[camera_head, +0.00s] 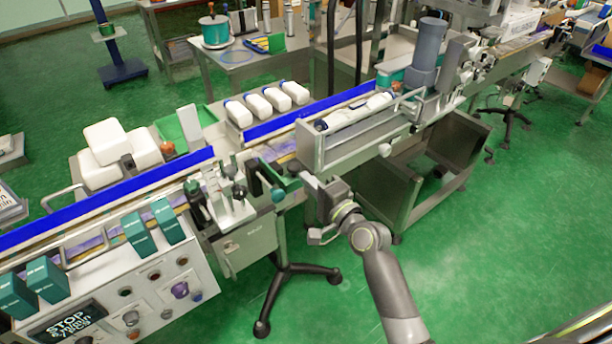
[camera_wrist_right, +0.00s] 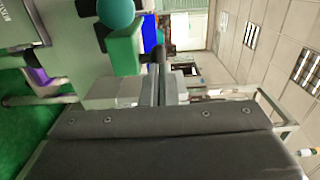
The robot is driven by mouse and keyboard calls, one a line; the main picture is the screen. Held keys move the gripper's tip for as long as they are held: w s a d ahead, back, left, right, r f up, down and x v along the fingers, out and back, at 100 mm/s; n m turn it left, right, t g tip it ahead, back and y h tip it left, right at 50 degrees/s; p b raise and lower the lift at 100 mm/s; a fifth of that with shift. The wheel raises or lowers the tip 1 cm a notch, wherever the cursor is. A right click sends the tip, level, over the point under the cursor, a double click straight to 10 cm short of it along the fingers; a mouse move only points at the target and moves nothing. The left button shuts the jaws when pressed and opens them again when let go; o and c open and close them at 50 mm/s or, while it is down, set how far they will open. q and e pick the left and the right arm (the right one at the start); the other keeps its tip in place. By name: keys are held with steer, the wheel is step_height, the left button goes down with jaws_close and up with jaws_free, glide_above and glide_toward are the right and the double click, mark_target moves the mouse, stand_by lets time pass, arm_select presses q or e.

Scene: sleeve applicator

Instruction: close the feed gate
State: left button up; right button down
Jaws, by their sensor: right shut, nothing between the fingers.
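My right gripper (camera_head: 308,180) reaches in from the lower right to the near side of the conveyor. It is shut and empty, with its fingertips just right of a green block (camera_head: 291,184) and a teal-ended handle (camera_head: 277,194). In the right wrist view my shut fingers (camera_wrist_right: 158,88) point toward a dark knob (camera_wrist_right: 159,55); whether they touch is unclear. A teal ball (camera_wrist_right: 115,12) and a green block (camera_wrist_right: 125,50) lie beyond. A grey upright plate (camera_head: 306,146) stands at the conveyor just behind the gripper. I cannot tell for sure which part is the feed gate. My left gripper is out of view.
Several white bottles (camera_head: 258,109) lie behind the blue guide rail (camera_head: 270,128). A control panel (camera_head: 130,295) with teal boxes stands at the lower left. A metal bin (camera_head: 415,185) is right of my arm. Green floor (camera_head: 480,270) is free at the lower right.

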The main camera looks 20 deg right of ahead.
mark_target(290, 164)
steer(key=shift+w+a, duration=0.25)
steer(key=shift+w, duration=0.4)
steer(key=b+x, duration=0.1)
steer(key=x, duration=0.7)
steer(key=shift+w+a+f, duration=0.15)
steer(key=shift+w, duration=0.2)
steer(key=shift+w+a+r, duration=0.15)
steer(key=shift+w+r, duration=0.2)
steer(key=shift+w, duration=0.05)
steer(key=shift+r, duration=0.1)
